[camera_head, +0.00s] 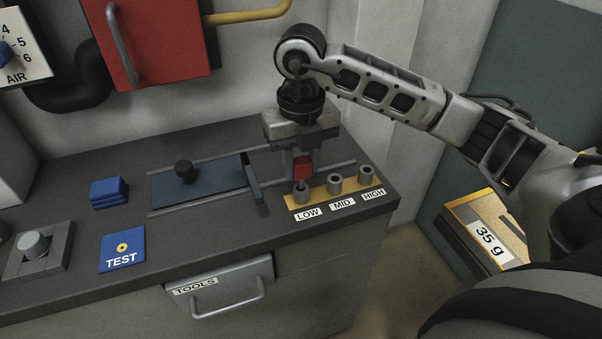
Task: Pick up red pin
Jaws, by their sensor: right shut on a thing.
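My right gripper (302,166) points down over the back right of the dark counter, just behind the yellow strip of sockets. It is shut on the red pin (303,167), which shows as a red block between the fingers. The lower end of the pin is close to the LOW socket, and I cannot tell whether it touches anything. The yellow strip (318,200) bears three grey sockets labelled LOW (301,193), MID (335,184) and HIGH (366,174). My left gripper is not in view.
A blue-grey sliding plate (215,186) with a black knob lies on rails left of the gripper. Blue blocks (108,192), a blue TEST pad (123,249) and a grey button box (37,248) are further left. A TOOLS drawer (220,286) is below; a red cabinet (155,40) hangs behind.

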